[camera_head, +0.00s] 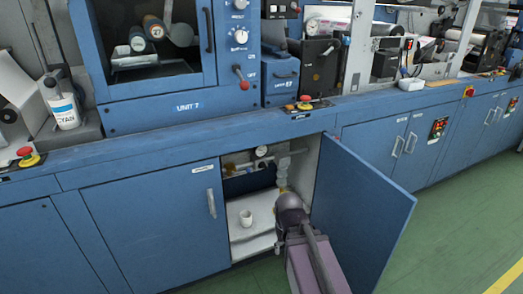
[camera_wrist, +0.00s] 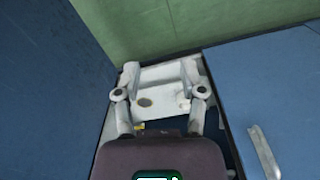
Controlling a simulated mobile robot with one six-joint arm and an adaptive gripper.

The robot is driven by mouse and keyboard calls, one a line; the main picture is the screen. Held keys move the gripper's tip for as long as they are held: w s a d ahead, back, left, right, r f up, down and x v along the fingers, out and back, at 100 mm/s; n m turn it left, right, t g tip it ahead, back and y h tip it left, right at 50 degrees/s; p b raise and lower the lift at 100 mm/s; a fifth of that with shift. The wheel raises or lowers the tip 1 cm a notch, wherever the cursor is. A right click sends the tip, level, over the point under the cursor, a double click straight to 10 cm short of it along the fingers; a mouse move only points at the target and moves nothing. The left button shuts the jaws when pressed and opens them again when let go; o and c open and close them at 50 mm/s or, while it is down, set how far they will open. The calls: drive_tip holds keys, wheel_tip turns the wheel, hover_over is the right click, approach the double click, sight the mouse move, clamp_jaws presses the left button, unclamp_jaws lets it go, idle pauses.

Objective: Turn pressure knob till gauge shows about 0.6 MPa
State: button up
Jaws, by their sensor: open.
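The round white-faced gauge (camera_head: 262,151) sits on the pipework high inside the open cabinet in the head view. Its needle and figures are too small to read. I cannot clearly make out the pressure knob; a pale fitting (camera_head: 281,173) hangs below the pipe at the right, partly hidden by my arm. My arm reaches into the cabinet opening and its end hides my gripper in the head view. In the wrist view my gripper (camera_wrist: 160,73) is open, its two fingers apart with nothing between them, above the white cabinet floor (camera_wrist: 160,103).
The blue cabinet door (camera_head: 360,205) stands open to the right of my arm. A white cup (camera_head: 246,217) stands on the cabinet floor, left of my arm. A closed blue door (camera_head: 150,235) is at the left. Green floor (camera_head: 460,225) is clear at the right.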

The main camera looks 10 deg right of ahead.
drive_tip(key=o, duration=0.5)
drive_tip(key=shift+w+f, duration=0.1)
drive_tip(key=shift+c, duration=0.2)
drive_tip(key=w+a+f+n+t+y+b, duration=0.3)
drive_tip(key=w+a+b, duration=0.15)
drive_tip(key=w, duration=0.25)
drive_tip(key=t+y+b, duration=0.2)
drive_tip(key=t+b, duration=1.2)
approach(264, 169)
drive_tip(key=v, duration=0.3)
drive_tip(key=shift+s, duration=0.3)
drive_tip(key=shift+w, duration=0.1)
drive_tip(key=x, duration=1.3)
drive_tip(key=shift+w+r, duration=0.1)
drive_tip(key=shift+w, duration=0.2)
